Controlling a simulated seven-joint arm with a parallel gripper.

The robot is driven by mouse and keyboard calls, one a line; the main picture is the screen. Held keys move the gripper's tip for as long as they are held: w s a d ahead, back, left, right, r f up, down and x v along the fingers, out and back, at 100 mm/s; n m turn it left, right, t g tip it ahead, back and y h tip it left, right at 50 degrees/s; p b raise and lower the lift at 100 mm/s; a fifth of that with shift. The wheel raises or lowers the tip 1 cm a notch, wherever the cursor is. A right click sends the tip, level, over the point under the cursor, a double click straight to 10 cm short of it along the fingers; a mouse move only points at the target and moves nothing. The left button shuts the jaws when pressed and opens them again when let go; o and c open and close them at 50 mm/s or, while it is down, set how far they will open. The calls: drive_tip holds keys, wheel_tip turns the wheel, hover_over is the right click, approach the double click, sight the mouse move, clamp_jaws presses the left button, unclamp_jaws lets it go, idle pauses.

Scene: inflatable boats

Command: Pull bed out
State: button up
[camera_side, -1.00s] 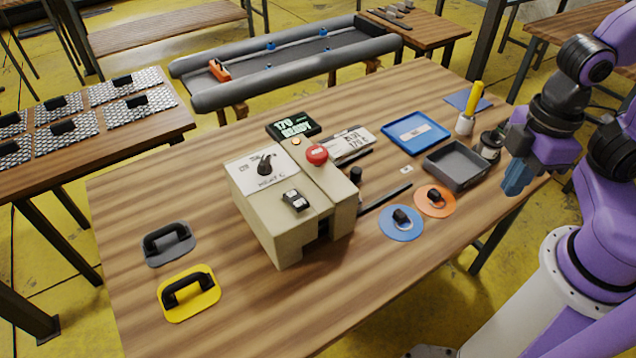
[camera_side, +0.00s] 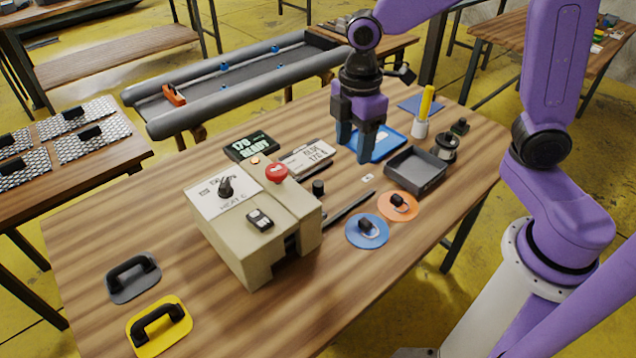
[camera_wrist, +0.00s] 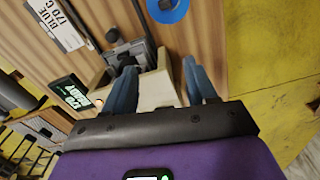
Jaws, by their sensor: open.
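The beige machine (camera_side: 255,220) stands mid-table with a dial, a rocker switch and a red button on top. A black knob (camera_side: 318,187) stands by its right side, and dark rails (camera_side: 350,208) run out to the right. In the wrist view a dark grey piece (camera_wrist: 130,50), perhaps the bed, sits at the machine's slot. Most of it is hidden in the side view. My gripper (camera_side: 354,152) is open and empty, pointing down above the table, right of and behind the machine. In the wrist view its blue fingers (camera_wrist: 160,66) are spread, with the machine seen between them.
A display (camera_side: 252,146) and a label card (camera_side: 306,158) lie behind the machine. Blue (camera_side: 367,231) and orange (camera_side: 398,206) discs lie nearer. Handled plates (camera_side: 160,325) are at front left.

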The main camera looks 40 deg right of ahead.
drive_tip(key=n, duration=0.2)
hover_over(319, 182)
wheel_tip(319, 182, down, 4)
wheel_tip(319, 182, down, 17)
drive_tip(key=shift+a+r, duration=0.1)
drive_tip(key=shift+a, duration=0.05)
clamp_jaws()
